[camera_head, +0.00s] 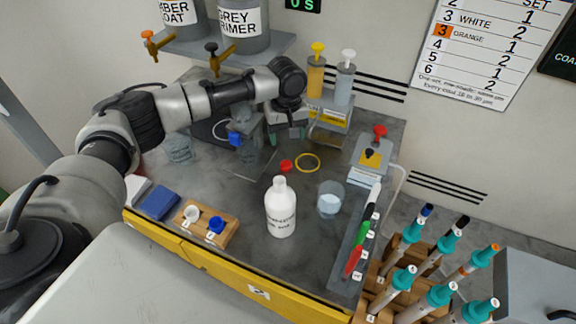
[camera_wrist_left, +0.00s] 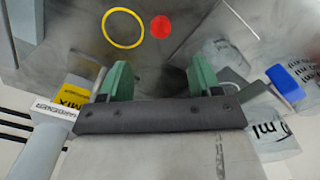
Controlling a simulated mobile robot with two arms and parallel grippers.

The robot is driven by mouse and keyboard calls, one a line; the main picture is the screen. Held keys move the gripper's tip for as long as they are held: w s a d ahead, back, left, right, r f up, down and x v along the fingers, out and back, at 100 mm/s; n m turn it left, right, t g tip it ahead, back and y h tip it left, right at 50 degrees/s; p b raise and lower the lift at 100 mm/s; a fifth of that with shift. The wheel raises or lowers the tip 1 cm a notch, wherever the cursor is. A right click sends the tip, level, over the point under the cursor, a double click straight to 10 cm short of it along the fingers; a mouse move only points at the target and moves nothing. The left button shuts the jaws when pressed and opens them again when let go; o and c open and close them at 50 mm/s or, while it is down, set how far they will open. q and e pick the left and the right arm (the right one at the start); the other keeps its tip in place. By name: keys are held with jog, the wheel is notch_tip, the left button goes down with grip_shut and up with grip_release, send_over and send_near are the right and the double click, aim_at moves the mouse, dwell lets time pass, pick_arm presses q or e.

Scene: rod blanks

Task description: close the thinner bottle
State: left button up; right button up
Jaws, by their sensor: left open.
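A white bottle (camera_head: 281,213) with small black print stands upright near the middle of the table in the head view. Its narrow neck is white and no coloured cap shows on it. A small red cap (camera_head: 286,165) lies on the table just behind the bottle. The red cap also shows in the left wrist view (camera_wrist_left: 160,27), beyond the fingertips and beside a yellow ring (camera_wrist_left: 123,28). My left gripper (camera_head: 286,130) hangs above the back of the table, behind the cap. In the wrist view its green fingers (camera_wrist_left: 159,78) are apart with nothing between them.
A wooden block (camera_head: 218,234) with a white and a blue cap stands at front left, beside a blue block (camera_head: 160,203). A glass beaker (camera_head: 330,198) stands right of the bottle, then a tray of pens (camera_head: 343,270).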

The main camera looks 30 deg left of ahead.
pick_arm(q)
jog(key=shift+s+r, duration=0.1)
send_over(286, 163)
jog(key=shift+s+d+f, duration=0.1)
jog(key=shift+f, duration=1.35)
jog(key=shift+s+d+f, duration=0.1)
jog(key=shift+f, duration=1.35)
jog(key=shift+a+f, duration=0.1)
notch_tip(286, 163, down, 5)
jog(key=shift+w+a+p, duration=0.1)
jog(key=shift+w+p, duration=0.05)
jog(key=shift+p, duration=0.2)
jog(key=c, duration=1)
notch_tip(286, 163, up, 10)
